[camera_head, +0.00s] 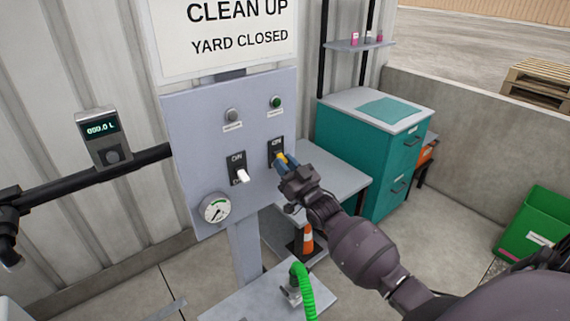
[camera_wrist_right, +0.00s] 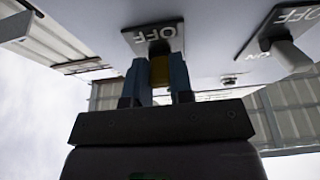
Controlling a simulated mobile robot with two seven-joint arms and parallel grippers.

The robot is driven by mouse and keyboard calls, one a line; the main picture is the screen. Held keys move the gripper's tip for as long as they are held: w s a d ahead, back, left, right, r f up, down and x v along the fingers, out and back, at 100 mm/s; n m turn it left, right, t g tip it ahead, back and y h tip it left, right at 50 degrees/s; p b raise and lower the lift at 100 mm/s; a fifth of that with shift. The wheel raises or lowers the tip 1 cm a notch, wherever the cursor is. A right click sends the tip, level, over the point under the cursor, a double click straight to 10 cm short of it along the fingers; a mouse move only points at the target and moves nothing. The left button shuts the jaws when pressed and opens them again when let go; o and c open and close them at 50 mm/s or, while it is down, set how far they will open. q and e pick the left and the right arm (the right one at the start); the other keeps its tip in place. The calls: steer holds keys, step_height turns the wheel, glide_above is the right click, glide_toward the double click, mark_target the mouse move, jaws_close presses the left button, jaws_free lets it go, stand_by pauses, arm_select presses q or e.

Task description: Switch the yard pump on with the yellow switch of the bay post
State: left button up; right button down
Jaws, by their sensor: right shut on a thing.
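The bay post's grey panel (camera_head: 190,150) stands in front of the corrugated wall. The yellow switch (camera_head: 280,157) sits on a black plate marked ON at its top, at the panel's right. My right gripper (camera_head: 285,163) is shut on it, coming from the lower right. In the right wrist view the yellow lever (camera_wrist_right: 160,70) shows between the two blue-grey fingers (camera_wrist_right: 158,78), with an OFF label just beyond it. A white switch (camera_head: 242,176) on the plate to the left points down, clear of the gripper. My left gripper is not in view.
A green lamp (camera_head: 276,102) and a grey lamp (camera_head: 232,115) sit above the switches. A teal cabinet (camera_head: 362,150) stands to the right. A green hose (camera_head: 303,288) rises below the panel.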

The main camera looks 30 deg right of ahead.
mark_target(280, 154)
steer(key=shift+s+r+g+p, duration=0.15)
steer(key=shift+r+g+p, duration=0.35)
steer(key=shift+p, duration=0.45)
steer(key=shift+g+p, duration=0.3)
steer(key=shift+g, duration=0.1)
steer(key=shift+s+r+g, duration=0.1)
steer(key=shift+r+g, duration=0.2)
steer(key=shift+g, duration=0.9)
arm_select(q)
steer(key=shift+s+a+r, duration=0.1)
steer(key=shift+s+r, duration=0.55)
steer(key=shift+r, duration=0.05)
arm_select(e)
steer(key=g, duration=0.2)
steer(key=r+g, duration=0.1)
steer(key=g, duration=0.1)
steer(key=g+h, duration=0.1)
steer(key=g, duration=0.1)
steer(key=shift+r, duration=0.4)
steer(key=c, duration=1)
jaws_free()
steer(key=shift+w, duration=0.2)
steer(key=shift+s, duration=0.15)
